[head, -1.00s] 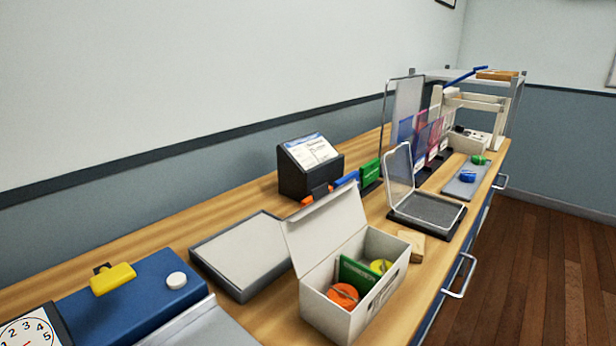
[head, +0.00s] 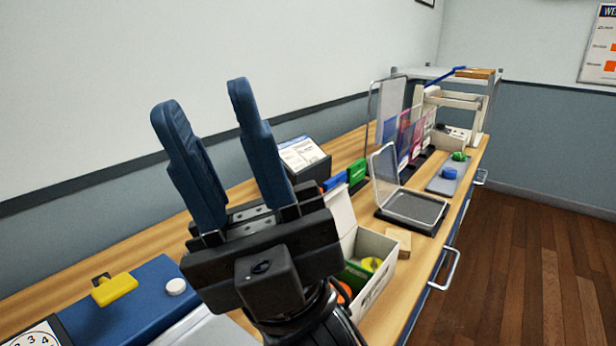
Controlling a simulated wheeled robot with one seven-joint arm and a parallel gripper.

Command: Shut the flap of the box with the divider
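The white box (head: 378,246) stands on the wooden counter, partly hidden behind my gripper. Its flap (head: 342,218) is raised at the back, tilted open; only its right part shows. Inside, a green divider (head: 354,275) parts a yellow round thing (head: 371,264) from an orange one (head: 344,291), which is mostly hidden. My gripper (head: 204,120) is up in front of the camera, left of the box, fingers pointing up and spread apart, with nothing between them. It appears apart from the flap.
A wooden block (head: 398,240) lies close behind the box. Beyond it is a dark tray with a raised clear lid (head: 385,173). A blue board with a yellow clip (head: 114,289) lies at the left. A drawer handle (head: 447,270) juts from the counter front.

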